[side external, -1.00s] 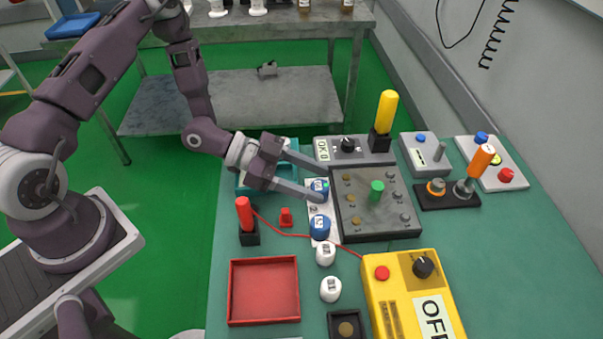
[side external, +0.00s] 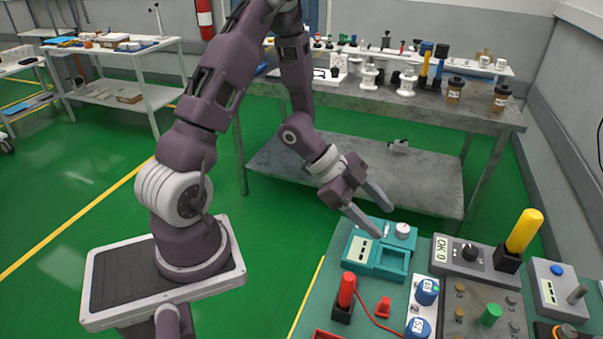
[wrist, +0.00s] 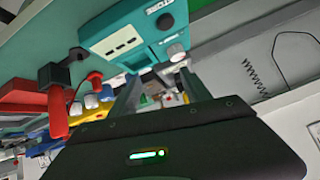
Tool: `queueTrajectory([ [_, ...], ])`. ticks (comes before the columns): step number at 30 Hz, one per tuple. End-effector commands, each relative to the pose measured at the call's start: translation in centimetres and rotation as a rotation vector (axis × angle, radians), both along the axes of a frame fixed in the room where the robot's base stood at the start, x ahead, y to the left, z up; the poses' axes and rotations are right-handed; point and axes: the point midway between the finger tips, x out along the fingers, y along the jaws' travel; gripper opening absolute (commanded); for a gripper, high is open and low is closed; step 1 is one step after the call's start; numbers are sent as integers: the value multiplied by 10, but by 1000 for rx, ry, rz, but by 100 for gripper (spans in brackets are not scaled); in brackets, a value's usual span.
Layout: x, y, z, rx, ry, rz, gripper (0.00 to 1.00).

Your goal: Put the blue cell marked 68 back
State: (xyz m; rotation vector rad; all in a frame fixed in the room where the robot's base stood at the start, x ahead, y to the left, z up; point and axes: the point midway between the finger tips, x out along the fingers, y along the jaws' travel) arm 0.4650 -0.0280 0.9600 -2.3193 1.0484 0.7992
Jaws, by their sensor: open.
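Two blue cells with pale labels stand side by side on a white strip (side external: 411,308) at the front of the side external view. The farther cell (side external: 427,291) and the nearer cell (side external: 417,327) both look upright. The label numbers are too small to read, so I cannot tell which is 68. My gripper (side external: 384,222) is open and empty, raised above and behind the cells, with its fingertips near the teal unit (side external: 362,251). The wrist view also shows my open gripper fingers (wrist: 160,95), with no cell between them.
A red handle (side external: 346,290) stands in a black holder left of the strip, beside a small red piece (side external: 383,307). A grey panel with a green peg (side external: 491,314) lies to the right. A tall yellow handle (side external: 524,231) rises behind it.

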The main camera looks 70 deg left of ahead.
Motion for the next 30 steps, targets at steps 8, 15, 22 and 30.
queueTrajectory([
  [8, -35, 67, 148, 393, 53, 676, 56],
  [15, -172, 5, 196, 83, 293, 945, 56],
  [22, -210, -19, 198, -15, 389, 934, 56],
  [30, -209, -19, 198, -12, 387, 935, 56],
])
